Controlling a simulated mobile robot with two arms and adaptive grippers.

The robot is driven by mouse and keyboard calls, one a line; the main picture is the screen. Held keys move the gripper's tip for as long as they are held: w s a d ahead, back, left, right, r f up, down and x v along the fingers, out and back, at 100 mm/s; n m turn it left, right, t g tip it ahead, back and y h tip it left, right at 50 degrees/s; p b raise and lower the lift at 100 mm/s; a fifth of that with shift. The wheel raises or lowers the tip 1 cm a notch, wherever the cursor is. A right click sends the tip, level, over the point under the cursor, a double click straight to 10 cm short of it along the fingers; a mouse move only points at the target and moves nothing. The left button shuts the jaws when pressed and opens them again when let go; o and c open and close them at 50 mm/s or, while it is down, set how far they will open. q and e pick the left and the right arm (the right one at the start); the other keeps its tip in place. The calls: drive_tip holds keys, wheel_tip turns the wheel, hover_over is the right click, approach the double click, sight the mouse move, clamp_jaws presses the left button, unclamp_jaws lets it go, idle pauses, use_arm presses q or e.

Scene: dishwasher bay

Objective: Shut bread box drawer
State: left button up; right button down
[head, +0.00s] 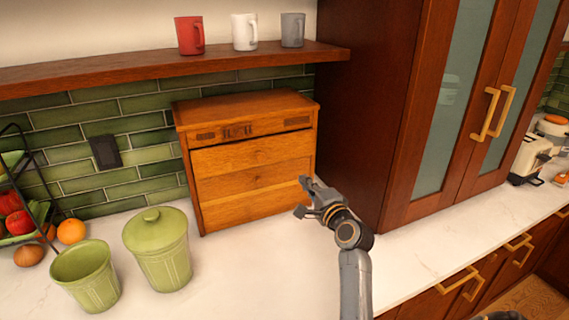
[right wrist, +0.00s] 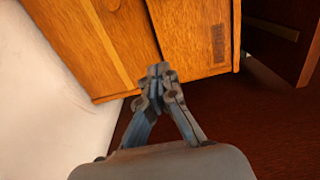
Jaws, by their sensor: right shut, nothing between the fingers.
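The wooden bread box (head: 308,112) stands on the white counter against the green tiled wall. Its front has a slatted strip on top and plain drawer fronts below. A dark line runs above the upper drawer front (head: 250,154); I cannot tell whether it stands slightly out. The lower front (head: 255,205) looks nearly flush. My right gripper (head: 306,198) is shut and empty at the box's lower right front edge. In the right wrist view, the fingertips (right wrist: 157,76) are close to the box (right wrist: 115,45); contact is unclear.
A lidded green canister (head: 160,255) and an open green pot (head: 86,278) stand front left. A fruit rack (head: 20,190) is at far left. A tall dark cabinet (head: 365,100) rises close on the right. The counter before the box is clear.

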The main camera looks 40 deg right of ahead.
sight(286, 159)
drive_tip(key=p+x, duration=0.2)
drive_tip(key=x, duration=0.8)
drive_tip(key=shift+w, duration=0.2)
use_arm(q)
drive_tip(key=shift+s+a+r, duration=0.1)
drive_tip(key=shift+s+r, duration=0.15)
drive_tip(key=shift+r, duration=0.4)
drive_tip(key=shift+s+a+r, duration=0.1)
drive_tip(key=shift+s+r, duration=0.15)
drive_tip(key=shift+r, duration=0.35)
drive_tip(key=shift+w+f, duration=0.1)
use_arm(e)
drive_tip(key=shift+w, duration=0.1)
drive_tip(key=shift+b+x, duration=0.65)
drive_tip(key=shift+x, duration=0.3)
drive_tip(key=shift+w+d+r, duration=0.1)
drive_tip(key=shift+r, duration=0.2)
use_arm(q)
drive_tip(key=shift+f, duration=0.55)
